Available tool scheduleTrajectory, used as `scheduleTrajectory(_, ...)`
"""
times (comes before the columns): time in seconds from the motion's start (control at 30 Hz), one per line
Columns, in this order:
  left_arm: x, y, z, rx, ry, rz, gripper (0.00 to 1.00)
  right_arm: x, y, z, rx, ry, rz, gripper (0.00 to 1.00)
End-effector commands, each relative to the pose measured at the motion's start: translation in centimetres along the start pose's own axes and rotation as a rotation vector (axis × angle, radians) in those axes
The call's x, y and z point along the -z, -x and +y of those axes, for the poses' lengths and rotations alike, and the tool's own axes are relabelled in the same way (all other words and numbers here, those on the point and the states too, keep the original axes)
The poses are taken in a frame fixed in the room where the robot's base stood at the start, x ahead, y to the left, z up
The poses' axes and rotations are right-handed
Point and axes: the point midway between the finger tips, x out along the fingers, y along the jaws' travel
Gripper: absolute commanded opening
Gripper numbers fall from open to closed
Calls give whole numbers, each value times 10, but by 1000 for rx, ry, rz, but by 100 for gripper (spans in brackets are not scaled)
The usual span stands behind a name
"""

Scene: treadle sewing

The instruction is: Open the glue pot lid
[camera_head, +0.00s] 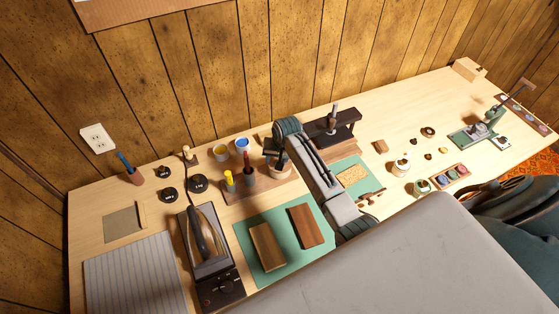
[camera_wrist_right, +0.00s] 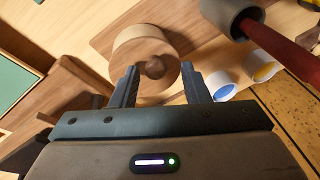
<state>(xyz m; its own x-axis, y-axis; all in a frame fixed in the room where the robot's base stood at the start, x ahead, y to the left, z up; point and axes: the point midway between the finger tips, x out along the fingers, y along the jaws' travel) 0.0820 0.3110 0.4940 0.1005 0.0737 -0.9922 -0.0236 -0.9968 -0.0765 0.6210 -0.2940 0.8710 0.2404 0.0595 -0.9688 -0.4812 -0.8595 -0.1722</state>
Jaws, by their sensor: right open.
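The glue pot (camera_wrist_right: 140,48) is a round, light wooden pot with a lid. A small dark round lid knob (camera_wrist_right: 155,68) sticks up from the lid, which looks closed. In the right wrist view my right gripper (camera_wrist_right: 160,84) is open, its two fingers on either side of the knob with gaps between. I cannot tell how far above the lid the fingertips are. In the head view the pot (camera_head: 283,171) is partly hidden under my right gripper (camera_head: 275,153). My left gripper is not in view.
A wooden rack with a red-handled tool (camera_head: 247,167) and a yellow one stands left of the pot. A blue-topped cup (camera_head: 242,146) and a yellow-topped cup (camera_head: 221,153) are behind it. A dark wooden press (camera_head: 333,128) stands to the right. A green mat (camera_head: 277,268) lies in front.

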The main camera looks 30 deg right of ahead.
Motion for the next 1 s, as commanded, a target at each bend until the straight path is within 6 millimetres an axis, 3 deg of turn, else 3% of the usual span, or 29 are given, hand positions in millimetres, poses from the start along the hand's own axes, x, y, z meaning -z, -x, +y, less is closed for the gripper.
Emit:
scheduleTrajectory(0.2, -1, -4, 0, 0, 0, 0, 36, -2, -7, 1, 0, 0, -1, 42)
scheduleTrajectory(0.97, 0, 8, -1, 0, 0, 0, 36, -1, -3, 0, 0, 0, -1, 42)
scheduleTrajectory(1.0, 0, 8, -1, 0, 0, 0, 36, -1, -3, 0, 0, 0, 0, 36)
